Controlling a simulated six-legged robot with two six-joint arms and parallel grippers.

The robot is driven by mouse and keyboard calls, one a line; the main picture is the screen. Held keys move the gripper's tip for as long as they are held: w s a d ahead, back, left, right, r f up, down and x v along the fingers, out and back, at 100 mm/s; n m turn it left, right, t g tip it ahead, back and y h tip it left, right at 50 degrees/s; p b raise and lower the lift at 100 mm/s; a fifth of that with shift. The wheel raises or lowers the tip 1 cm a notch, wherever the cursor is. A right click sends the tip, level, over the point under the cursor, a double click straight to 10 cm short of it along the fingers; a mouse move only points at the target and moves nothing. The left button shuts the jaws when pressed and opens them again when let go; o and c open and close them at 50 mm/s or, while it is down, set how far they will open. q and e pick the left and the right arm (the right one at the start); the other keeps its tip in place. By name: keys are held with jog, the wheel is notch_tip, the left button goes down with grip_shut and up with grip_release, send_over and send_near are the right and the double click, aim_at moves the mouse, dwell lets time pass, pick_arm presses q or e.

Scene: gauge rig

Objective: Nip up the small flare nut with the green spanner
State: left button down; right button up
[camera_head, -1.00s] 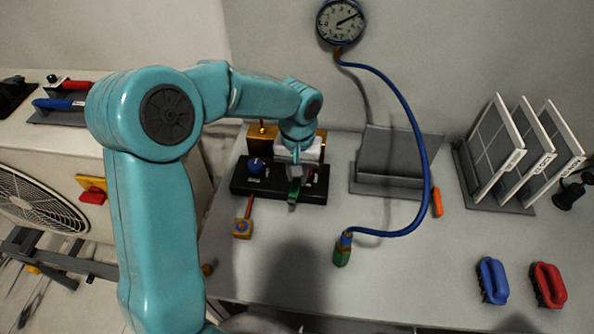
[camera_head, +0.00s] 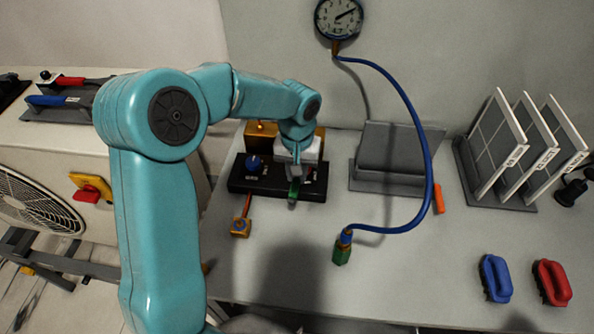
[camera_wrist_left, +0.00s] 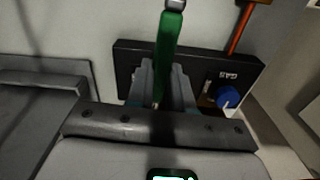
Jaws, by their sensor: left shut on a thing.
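My left gripper (camera_head: 296,168) is shut on the green spanner (camera_head: 293,189), over the right part of the black block on the bench. In the left wrist view the green spanner (camera_wrist_left: 169,45) stands out from between the fingers (camera_wrist_left: 162,85), with a grey end at the top of the picture. The black block (camera_wrist_left: 133,62) lies beyond it, with a blue knob (camera_wrist_left: 228,97) and a "GAS" label. The blue knob also shows in the head view (camera_head: 253,162). I cannot make out the small flare nut; the gripper hides part of the block. My right gripper is not in view.
A blue hose (camera_head: 417,124) runs from the gauge (camera_head: 338,18) down to a green-ended fitting (camera_head: 341,254) on the bench. A grey stand (camera_head: 390,160), panel rack (camera_head: 500,155), blue brush (camera_head: 495,278) and red brush (camera_head: 551,282) stand right. The front middle bench is clear.

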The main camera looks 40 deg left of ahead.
pick_arm(q)
jog(key=shift+w+a+r, duration=0.1)
jog(key=shift+w, duration=0.05)
jog(key=shift+w+a+p, duration=0.35)
jog(key=shift+w+p, duration=0.15)
jog(key=shift+w, duration=0.4)
dwell(0.6)
jog(key=shift+w+a+p, duration=0.2)
jog(key=shift+w+a, duration=0.05)
jog(key=shift+w, duration=0.25)
jog(key=shift+w+a+p, duration=0.2)
jog(key=shift+w+a, duration=0.05)
jog(key=shift+w, duration=0.2)
dwell(1.1)
jog(key=shift+a, duration=0.1)
dwell(1.2)
